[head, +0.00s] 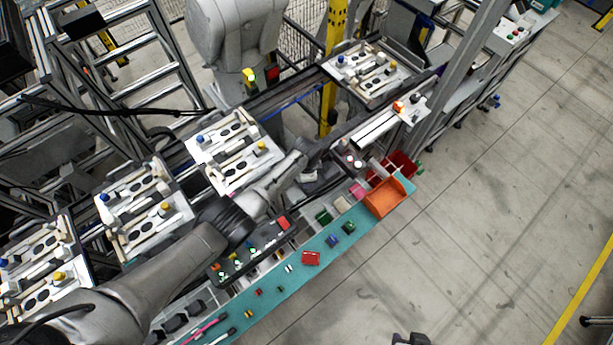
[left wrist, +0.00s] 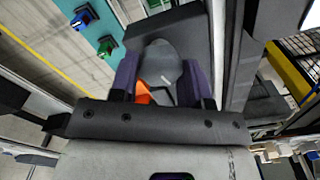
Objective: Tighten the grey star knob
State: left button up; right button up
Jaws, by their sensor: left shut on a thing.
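The grey star knob (left wrist: 161,62) shows in the left wrist view as a rounded grey shape with a small pale mark. It sits between the two dark purple fingers of my left gripper (left wrist: 160,80), which is shut on it. An orange piece (left wrist: 143,92) shows beside the knob near the left finger. In the head view my left gripper (head: 310,153) is at the end of the arm, close to the rail's edge; the knob is hidden there by the arm. A dark shape cut off by the bottom edge may be my right gripper (head: 411,339); its jaws are unclear.
Several pallets with light fixtures (head: 234,150) stand along the rail. A teal shelf (head: 270,287) holds small parts and an orange bin (head: 384,197). A dark button panel (head: 250,252) lies under the left arm. A yellow post (head: 333,60) rises behind.

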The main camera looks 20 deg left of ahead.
dwell(0.4)
pick_arm(q)
jog(key=o, duration=0.9)
jog(key=shift+o, duration=0.2)
jog(key=shift+r, duration=0.25)
notch_tip(320, 180, up, 13)
jog(key=p, duration=0.2)
jog(key=shift+r, duration=0.15)
